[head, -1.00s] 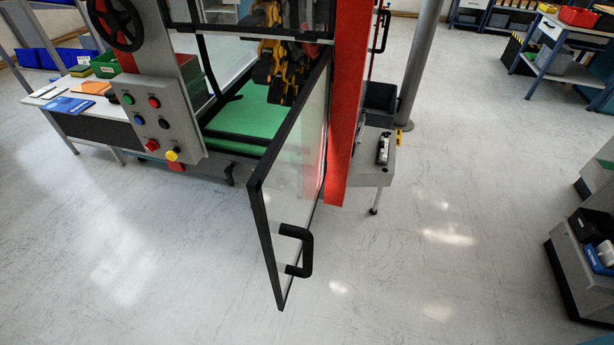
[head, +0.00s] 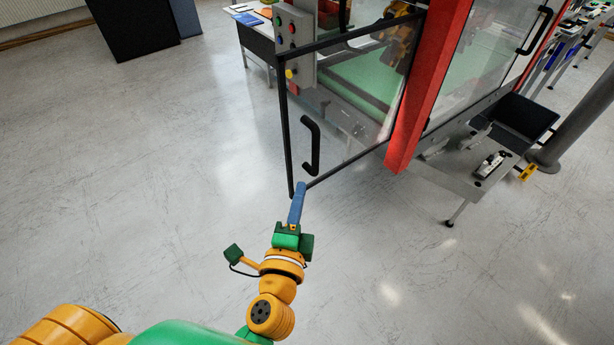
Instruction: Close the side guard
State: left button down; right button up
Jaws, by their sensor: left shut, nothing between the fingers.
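The side guard (head: 345,105) is a clear panel in a black frame, hinged at the red post of the machine. It stands open, swung out from the machine. Its black handle (head: 313,147) is upright near the free edge. My left gripper (head: 300,187) has blue fingers, shut and empty. In the picture its tips overlap the lower free corner of the guard, below the handle; I cannot tell whether they touch it. My right gripper is not in view.
The red post (head: 428,90) stands right of the guard. A grey side table (head: 465,175) with a black bin (head: 525,120) is further right, near a grey pole (head: 575,125). A control panel (head: 293,45) is behind the guard.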

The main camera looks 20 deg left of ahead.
pick_arm(q)
jog(key=r, duration=0.2)
jog(key=p, duration=0.3)
send_near(304, 139)
jog(key=w, duration=0.4)
jog(key=shift+w, duration=0.3)
jog(key=shift+w+y, duration=0.3)
jog(key=shift+y, duration=0.1)
jog(key=shift+w+a+f, duration=0.1)
jog(key=shift+w+a, duration=0.15)
jog(key=shift+w, duration=0.1)
